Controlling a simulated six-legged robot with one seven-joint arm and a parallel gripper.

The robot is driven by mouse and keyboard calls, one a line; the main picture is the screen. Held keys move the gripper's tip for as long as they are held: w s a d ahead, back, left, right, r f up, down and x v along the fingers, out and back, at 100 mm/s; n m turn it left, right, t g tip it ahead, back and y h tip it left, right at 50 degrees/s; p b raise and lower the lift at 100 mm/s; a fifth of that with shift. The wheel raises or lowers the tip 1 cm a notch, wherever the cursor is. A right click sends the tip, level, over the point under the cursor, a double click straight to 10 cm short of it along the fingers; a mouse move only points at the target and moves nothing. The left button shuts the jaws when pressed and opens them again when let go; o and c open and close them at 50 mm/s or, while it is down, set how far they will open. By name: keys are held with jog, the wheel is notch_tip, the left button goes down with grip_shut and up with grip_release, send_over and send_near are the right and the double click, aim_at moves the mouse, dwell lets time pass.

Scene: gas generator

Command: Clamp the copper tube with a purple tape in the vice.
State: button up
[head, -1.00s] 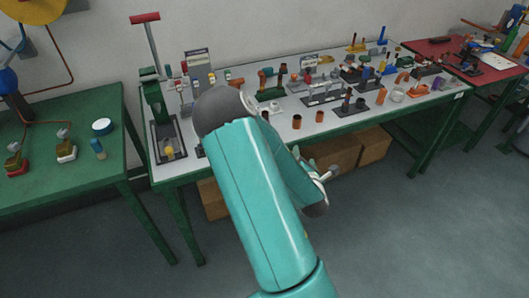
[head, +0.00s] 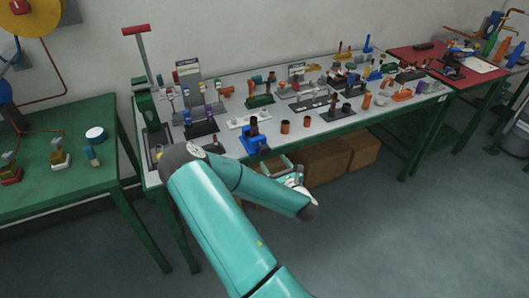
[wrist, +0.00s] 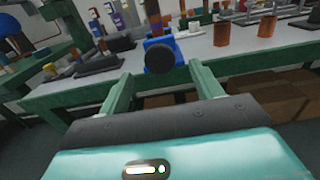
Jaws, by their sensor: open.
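A blue vice (head: 256,145) stands at the front edge of the long grey-topped bench. A dark brown upright tube (head: 254,125) rises at it. In the wrist view the blue vice (wrist: 160,42) has a dark round knob facing me, and a brown tube (wrist: 153,12) shows behind it. My gripper (wrist: 159,75) is open and empty, its two green fingers on either side of the vice's knob in the picture. In the head view my gripper is partly hidden by my arm, just before the bench edge.
The bench (head: 330,125) carries many small stands, tubes and fittings, with several copper tubes (head: 285,127) right of the vice. Cardboard boxes (head: 325,162) stand below. A green table (head: 60,190) is at left, a red one (head: 425,58) at right. The floor in front is clear.

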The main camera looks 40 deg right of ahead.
aim_at(266, 152)
jog(key=x, duration=0.7)
jog(key=shift+w, duration=0.3)
jog(key=c, duration=0.9)
